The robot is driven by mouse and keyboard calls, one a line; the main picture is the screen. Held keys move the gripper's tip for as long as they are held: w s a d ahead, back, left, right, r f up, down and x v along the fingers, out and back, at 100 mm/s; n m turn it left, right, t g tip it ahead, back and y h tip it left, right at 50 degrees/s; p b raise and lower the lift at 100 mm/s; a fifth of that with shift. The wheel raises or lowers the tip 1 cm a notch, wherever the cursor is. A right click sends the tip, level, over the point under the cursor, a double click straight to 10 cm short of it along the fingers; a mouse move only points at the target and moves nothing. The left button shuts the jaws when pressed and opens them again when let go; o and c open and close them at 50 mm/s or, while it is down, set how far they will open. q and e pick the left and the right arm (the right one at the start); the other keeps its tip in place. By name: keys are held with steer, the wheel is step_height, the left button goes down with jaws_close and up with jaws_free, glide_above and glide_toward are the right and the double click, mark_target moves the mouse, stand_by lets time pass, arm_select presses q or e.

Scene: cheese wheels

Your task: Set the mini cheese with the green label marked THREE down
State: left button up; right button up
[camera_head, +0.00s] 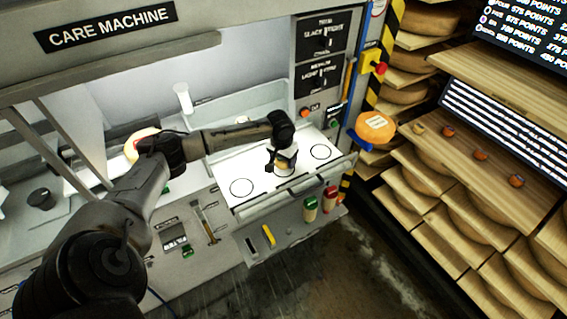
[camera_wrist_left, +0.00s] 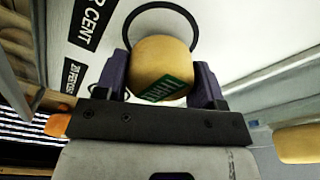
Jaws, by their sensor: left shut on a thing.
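The mini cheese (camera_wrist_left: 160,66) is a tan, rounded wheel with a green label that bears white lettering, probably THREE. My left gripper (camera_wrist_left: 162,88) is shut on it, with a purple finger on each side. In the head view the left gripper (camera_head: 283,157) points down over the white panel (camera_head: 262,170) of the care machine, and the cheese (camera_head: 282,166) shows only as a small yellowish patch. In the wrist view a black ring (camera_wrist_left: 133,20) on the panel shows around the far side of the cheese. I cannot tell whether the cheese touches the panel. My right gripper is not in view.
Two other black rings, left (camera_head: 241,187) and right (camera_head: 320,151), are empty. Green (camera_head: 311,203) and red (camera_head: 330,192) handles stand at the panel's front. A large orange cheese (camera_head: 375,127) sits to the right, beside a shelf with several mini cheeses (camera_head: 449,131).

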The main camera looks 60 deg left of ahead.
arm_select(q)
steer(key=shift+f, duration=1.05)
steer(key=o, duration=1)
steer(key=shift+f, duration=0.15)
steer(key=r, duration=0.4)
steer(key=s+r, duration=0.1)
steer(key=r, duration=0.7)
steer(key=shift+s+d+r+p, duration=0.1)
steer(key=shift+s+d+p, duration=0.05)
steer(key=shift+d+p, duration=0.2)
